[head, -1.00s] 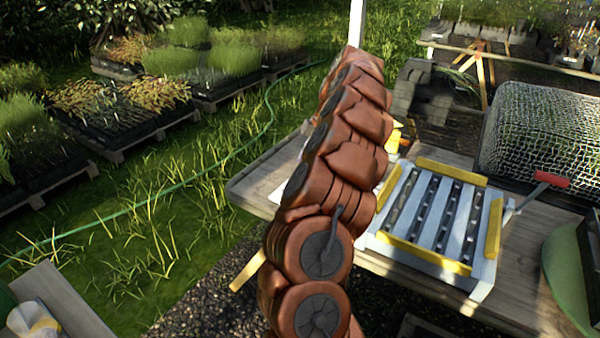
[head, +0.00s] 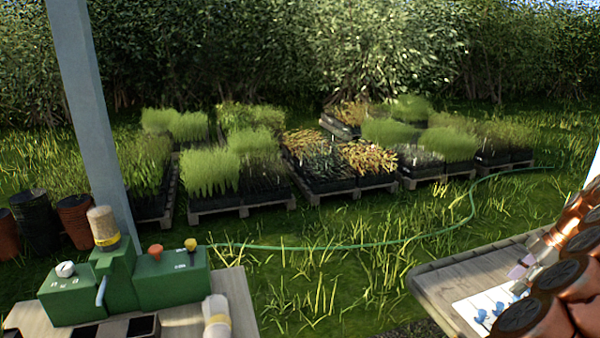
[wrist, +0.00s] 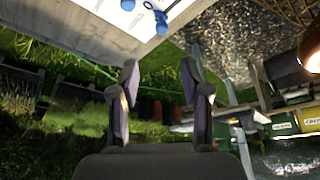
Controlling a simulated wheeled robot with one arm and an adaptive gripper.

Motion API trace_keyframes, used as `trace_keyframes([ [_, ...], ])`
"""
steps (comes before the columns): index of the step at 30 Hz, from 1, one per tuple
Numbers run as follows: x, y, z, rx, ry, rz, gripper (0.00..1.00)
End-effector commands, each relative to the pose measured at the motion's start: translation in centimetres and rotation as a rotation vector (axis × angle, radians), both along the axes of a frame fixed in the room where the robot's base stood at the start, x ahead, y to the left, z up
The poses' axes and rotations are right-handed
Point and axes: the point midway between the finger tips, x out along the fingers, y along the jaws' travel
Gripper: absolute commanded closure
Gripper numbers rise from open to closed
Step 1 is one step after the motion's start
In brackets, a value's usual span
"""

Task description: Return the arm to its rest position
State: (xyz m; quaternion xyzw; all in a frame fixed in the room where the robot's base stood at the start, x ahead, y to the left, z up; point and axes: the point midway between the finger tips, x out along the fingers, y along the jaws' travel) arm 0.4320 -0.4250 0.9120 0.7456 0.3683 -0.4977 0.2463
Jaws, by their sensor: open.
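My gripper (wrist: 163,88) shows in the wrist view with its two fingers apart and nothing between them. A white sheet with blue items (head: 497,307) lies on that bench near the arm. The sheet (wrist: 115,12) and blue items (wrist: 153,14) also show at the top of the wrist view, apart from the fingers. Much of my arm is outside the head view.
A green machine (head: 150,280) stands on another bench (head: 238,300) at lower left, beside a grey post (head: 88,120). A green hose (head: 400,243) crosses the grass between the benches. Plant trays on pallets (head: 240,203) stand behind. Grass between the benches is open.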

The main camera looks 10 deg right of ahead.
Motion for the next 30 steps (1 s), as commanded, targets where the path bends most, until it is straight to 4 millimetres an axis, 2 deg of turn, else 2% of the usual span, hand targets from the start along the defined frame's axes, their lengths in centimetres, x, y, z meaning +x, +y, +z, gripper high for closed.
trace_keyframes([
  [2,0.2,0.4,0.3,0.002,0.001,0.002,0.53],
  [5,1.3,2.4,1.4,0.014,0.006,0.007,0.53],
  [7,2.3,4.5,2.7,0.022,0.013,0.008,0.53],
  [11,4.0,9.7,5.2,0.041,0.04,0.007,0.53],
  [12,4.3,11.6,6.0,0.046,0.053,0.006,0.53],
  [17,4.7,18.8,8.8,0.052,0.11,-0.012,0.53],
  [21,3.7,24.7,10.6,0.045,0.168,-0.041,0.53],
  [23,2.9,27.0,11.3,0.038,0.193,-0.061,0.53],
  [27,0.5,31.9,12.3,0.012,0.253,-0.116,0.53],
  [30,-1.7,34.9,12.6,-0.013,0.299,-0.166,0.53],
])
